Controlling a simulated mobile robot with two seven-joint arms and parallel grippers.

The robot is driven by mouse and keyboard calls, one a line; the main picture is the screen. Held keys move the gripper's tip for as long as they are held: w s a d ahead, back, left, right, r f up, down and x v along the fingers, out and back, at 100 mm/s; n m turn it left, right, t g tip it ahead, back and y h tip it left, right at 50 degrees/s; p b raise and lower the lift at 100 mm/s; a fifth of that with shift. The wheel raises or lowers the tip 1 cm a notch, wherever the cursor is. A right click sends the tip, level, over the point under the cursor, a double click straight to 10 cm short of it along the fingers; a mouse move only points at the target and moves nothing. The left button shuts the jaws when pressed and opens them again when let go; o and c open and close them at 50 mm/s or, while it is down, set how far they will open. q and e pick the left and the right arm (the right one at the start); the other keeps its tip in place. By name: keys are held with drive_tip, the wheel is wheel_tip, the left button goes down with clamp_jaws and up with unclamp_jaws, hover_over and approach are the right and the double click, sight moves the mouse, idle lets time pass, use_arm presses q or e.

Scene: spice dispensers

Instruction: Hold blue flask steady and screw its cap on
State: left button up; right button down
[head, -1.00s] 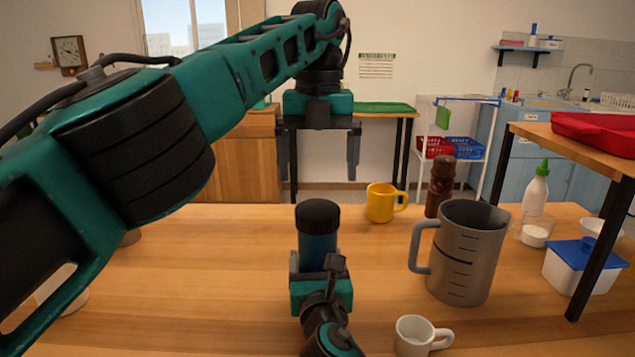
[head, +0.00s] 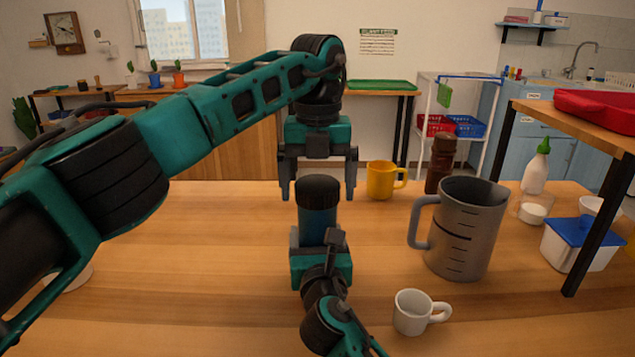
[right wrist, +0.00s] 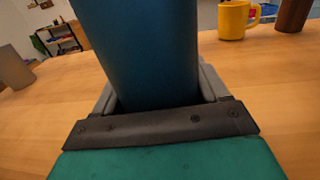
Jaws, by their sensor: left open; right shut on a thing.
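The blue flask (head: 318,222) stands upright at the middle of the table with its black cap (head: 318,190) on its top. Whether the cap is screwed tight cannot be told. My right gripper (head: 320,245) is shut on the flask's body from the near side. In the right wrist view the flask (right wrist: 140,50) fills the space between the fingers. My left gripper (head: 318,190) points down from above, open, with one finger on each side of the cap. Gaps show between the fingers and the cap.
A grey measuring jug (head: 465,230) stands to the right, with a white cup (head: 412,312) in front of it. A yellow mug (head: 382,180) and a brown grinder (head: 440,165) stand behind. A blue-lidded tub (head: 575,250) is at the far right. The table left of the flask is mostly clear.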

use_arm(q)
drive_tip(key=shift+c, duration=0.2)
drive_tip(key=c, duration=1)
drive_tip(key=m, duration=0.8)
drive_tip(key=o, duration=1.1)
drive_tip(key=shift+r, duration=3.75)
